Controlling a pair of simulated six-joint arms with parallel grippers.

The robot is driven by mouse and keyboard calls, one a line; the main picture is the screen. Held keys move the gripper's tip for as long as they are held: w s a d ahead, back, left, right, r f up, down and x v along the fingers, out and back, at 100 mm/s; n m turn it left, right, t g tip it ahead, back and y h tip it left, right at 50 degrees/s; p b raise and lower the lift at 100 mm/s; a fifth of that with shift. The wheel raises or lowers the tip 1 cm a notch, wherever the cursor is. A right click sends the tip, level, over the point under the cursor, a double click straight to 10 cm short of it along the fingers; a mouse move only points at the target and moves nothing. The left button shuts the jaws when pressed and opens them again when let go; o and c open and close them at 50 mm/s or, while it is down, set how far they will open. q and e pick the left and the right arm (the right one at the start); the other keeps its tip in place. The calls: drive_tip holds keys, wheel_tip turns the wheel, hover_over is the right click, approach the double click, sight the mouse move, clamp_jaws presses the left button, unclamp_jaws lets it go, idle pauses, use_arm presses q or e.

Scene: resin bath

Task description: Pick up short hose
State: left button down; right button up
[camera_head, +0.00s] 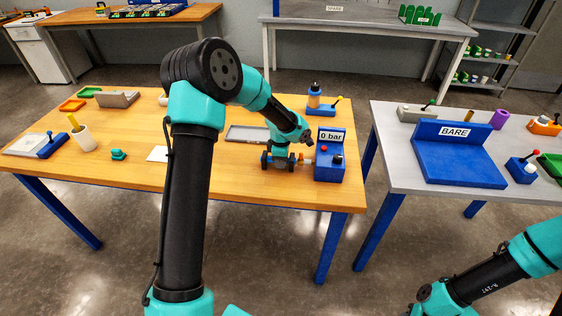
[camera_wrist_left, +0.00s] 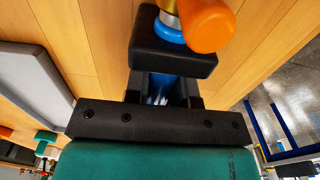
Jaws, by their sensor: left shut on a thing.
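My left gripper (camera_head: 281,163) is low over the wooden table, just left of the blue box marked "0 bar" (camera_head: 330,170). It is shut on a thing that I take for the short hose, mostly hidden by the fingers. In the left wrist view, a dark finger (camera_wrist_left: 172,58) covers most of it. Beyond this finger show a blue ring (camera_wrist_left: 171,32) and a thick orange end (camera_wrist_left: 207,25). I cannot tell whether the held thing touches the box. My right arm shows at the bottom right; its gripper is out of the picture.
A grey tray (camera_head: 236,140) lies behind my left gripper. Left on the wooden table are a white cup (camera_head: 84,140) and a small green piece (camera_head: 118,155). The table's front middle is clear. A grey table (camera_head: 398,178) stands right, across a gap.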

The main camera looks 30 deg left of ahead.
use_arm(q)
drive_tip(key=shift+r, duration=0.1)
wheel_tip(320, 180, up, 10)
drive_tip(key=shift+f, duration=0.1)
idle(0.7)
idle(0.3)
